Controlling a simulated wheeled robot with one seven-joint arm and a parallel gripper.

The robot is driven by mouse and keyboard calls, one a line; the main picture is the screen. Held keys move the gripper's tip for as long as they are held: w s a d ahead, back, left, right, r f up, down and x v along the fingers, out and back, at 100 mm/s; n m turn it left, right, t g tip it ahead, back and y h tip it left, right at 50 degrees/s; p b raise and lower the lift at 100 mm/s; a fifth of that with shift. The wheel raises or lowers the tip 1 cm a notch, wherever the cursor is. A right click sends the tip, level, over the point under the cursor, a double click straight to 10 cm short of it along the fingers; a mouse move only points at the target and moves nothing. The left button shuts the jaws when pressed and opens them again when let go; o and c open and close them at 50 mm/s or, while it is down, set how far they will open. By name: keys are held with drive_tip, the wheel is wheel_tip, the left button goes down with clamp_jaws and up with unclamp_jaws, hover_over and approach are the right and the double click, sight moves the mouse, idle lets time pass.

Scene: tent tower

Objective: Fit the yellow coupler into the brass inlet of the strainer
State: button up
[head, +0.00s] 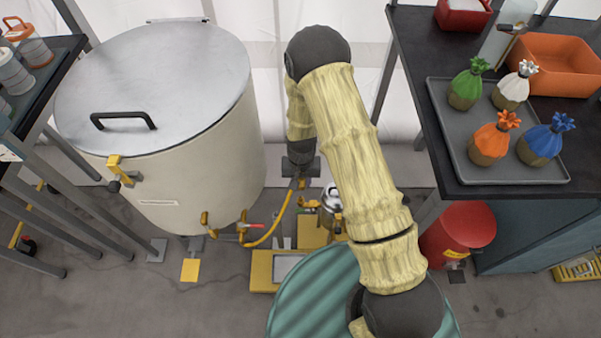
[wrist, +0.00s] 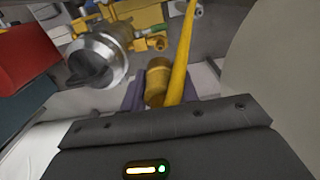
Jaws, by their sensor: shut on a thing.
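The yellow coupler (wrist: 157,82) is between the two dark fingers of my gripper (wrist: 160,92), which is shut on it. A yellow hose (wrist: 181,50) runs up beside it in the wrist view and curves from the tank to my gripper in the head view (head: 272,232). The strainer (wrist: 97,60) is a silver body with brass fittings, left of the coupler in the wrist view. A brass fitting (wrist: 152,43), probably the inlet, lies just above the coupler, apart from it in the picture. In the head view the strainer (head: 333,198) is partly hidden by my arm.
A large lidded tank (head: 190,150) with brass taps stands left. A teal ribbed round surface (head: 300,300) fills the lower middle. Space between tank and bench is narrow.

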sight(301, 197)
drive_tip(key=shift+f, duration=0.1)
drive_tip(key=shift+s, duration=0.1)
idle(0.3)
drive_tip(key=shift+a+f+b, duration=0.1)
drive_tip(key=shift+f+b, duration=1.65)
drive_tip(key=shift+f, duration=1.1)
drive_tip(key=shift+f+b, duration=0.6)
drive_tip(key=shift+f, duration=1.1)
idle(0.4)
drive_tip(key=o, duration=1)
wheel_tip(301, 197, up, 17)
drive_tip(key=p, duration=0.3)
drive_tip(key=shift+r, duration=0.15)
idle(0.4)
